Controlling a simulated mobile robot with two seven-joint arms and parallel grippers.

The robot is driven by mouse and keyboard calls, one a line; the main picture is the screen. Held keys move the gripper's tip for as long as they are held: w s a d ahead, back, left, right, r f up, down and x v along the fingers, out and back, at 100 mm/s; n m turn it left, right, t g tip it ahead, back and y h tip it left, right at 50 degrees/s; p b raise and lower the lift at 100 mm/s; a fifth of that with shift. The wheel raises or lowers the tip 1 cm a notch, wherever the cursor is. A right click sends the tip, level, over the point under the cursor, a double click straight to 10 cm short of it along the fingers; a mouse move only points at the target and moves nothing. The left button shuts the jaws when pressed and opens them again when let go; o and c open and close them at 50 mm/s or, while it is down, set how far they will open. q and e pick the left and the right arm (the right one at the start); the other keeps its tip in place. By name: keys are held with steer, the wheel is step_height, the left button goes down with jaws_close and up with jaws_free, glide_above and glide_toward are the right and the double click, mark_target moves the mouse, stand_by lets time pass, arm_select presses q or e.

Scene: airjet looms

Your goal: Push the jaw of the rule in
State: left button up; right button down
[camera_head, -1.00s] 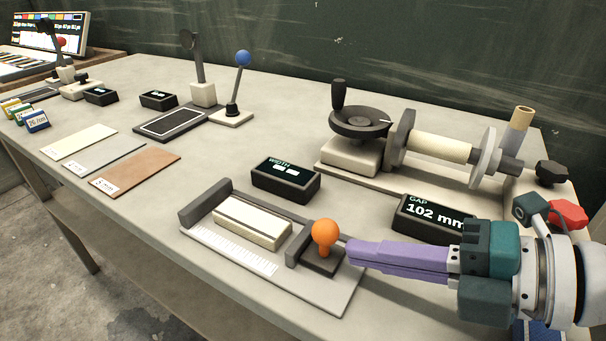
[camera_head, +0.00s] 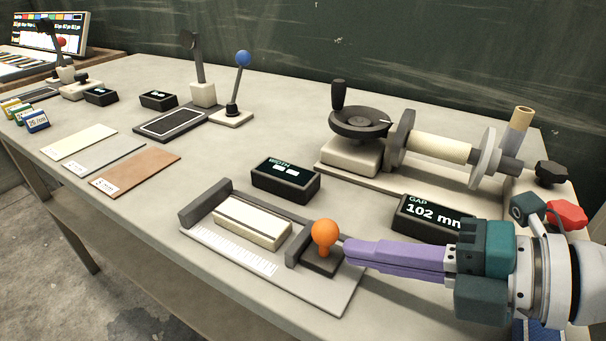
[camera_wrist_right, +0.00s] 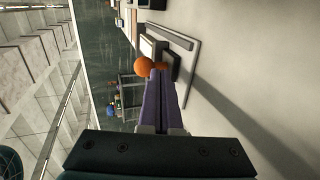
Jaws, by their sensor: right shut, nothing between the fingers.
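The rule (camera_head: 318,293) is a grey plate with a white scale, lying on the table in the head view. Its dark sliding jaw (camera_head: 322,264) carries an orange ball knob (camera_head: 325,233). A cream block (camera_head: 251,222) lies between the fixed end stop (camera_head: 205,202) and the jaw, with a small gap before the jaw. My right gripper (camera_head: 348,252) is shut and empty, its purple fingertips at the right side of the jaw, seemingly touching it. In the right wrist view the fingertips (camera_wrist_right: 161,72) are beside the orange knob (camera_wrist_right: 143,67). My left gripper is not in view.
A black WIDTH display (camera_head: 286,181) stands behind the rule; its reading shows only dashes. A GAP display (camera_head: 432,217) reading 102 mm and a handwheel device (camera_head: 360,122) stand behind my right gripper. Flat sample sheets (camera_head: 135,172) lie at left.

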mark_target(333, 243)
steer(key=shift+w+a+p, duration=0.2)
steer(key=shift+w+a, duration=0.4)
steer(key=shift+a, duration=0.3)
steer(key=shift+w+a+p, duration=0.2)
steer(key=shift+w+a, duration=0.4)
steer(key=shift+a, duration=0.3)
steer(key=shift+s+d, duration=0.55)
steer(key=shift+d, duration=0.3)
steer(key=shift+s+d, duration=0.55)
steer(key=shift+d, duration=0.25)
